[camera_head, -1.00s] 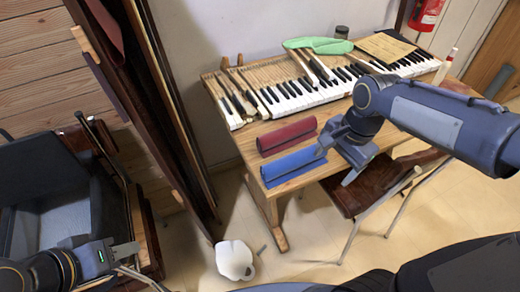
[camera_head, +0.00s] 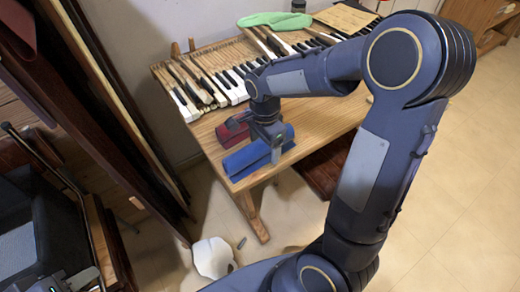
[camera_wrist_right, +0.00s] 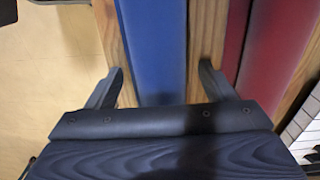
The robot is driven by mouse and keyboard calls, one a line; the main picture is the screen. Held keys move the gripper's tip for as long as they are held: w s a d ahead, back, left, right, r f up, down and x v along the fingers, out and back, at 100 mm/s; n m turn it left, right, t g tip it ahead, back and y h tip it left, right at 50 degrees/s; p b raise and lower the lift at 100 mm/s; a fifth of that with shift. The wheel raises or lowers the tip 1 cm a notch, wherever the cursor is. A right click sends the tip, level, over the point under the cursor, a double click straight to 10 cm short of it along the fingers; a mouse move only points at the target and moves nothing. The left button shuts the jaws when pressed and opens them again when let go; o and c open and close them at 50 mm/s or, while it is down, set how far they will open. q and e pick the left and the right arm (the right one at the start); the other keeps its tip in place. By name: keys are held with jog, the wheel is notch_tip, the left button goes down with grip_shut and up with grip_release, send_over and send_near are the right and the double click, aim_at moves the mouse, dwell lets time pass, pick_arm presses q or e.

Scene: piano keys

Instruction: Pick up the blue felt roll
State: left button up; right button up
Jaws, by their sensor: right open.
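The blue felt roll (camera_head: 243,161) lies near the front edge of the wooden table, with its right part partly behind my right gripper (camera_head: 275,152). My right gripper is over the roll, pointing down. In the right wrist view the blue roll (camera_wrist_right: 155,45) runs between the two spread fingers of my open gripper (camera_wrist_right: 161,72). Table wood shows between the roll and each finger, and the gripper body hides the roll's near end. My left gripper (camera_head: 85,280) is at the bottom left, cut by the frame edge, far from the roll.
A red felt roll (camera_head: 230,133) lies just behind the blue one; it also shows at the right in the right wrist view (camera_wrist_right: 275,50). Piano keys (camera_head: 225,85) and a green cloth (camera_head: 275,20) are further back. A white object (camera_head: 212,258) is on the floor.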

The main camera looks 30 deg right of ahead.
jog(key=shift+c, duration=0.5)
jog(key=c, duration=0.9)
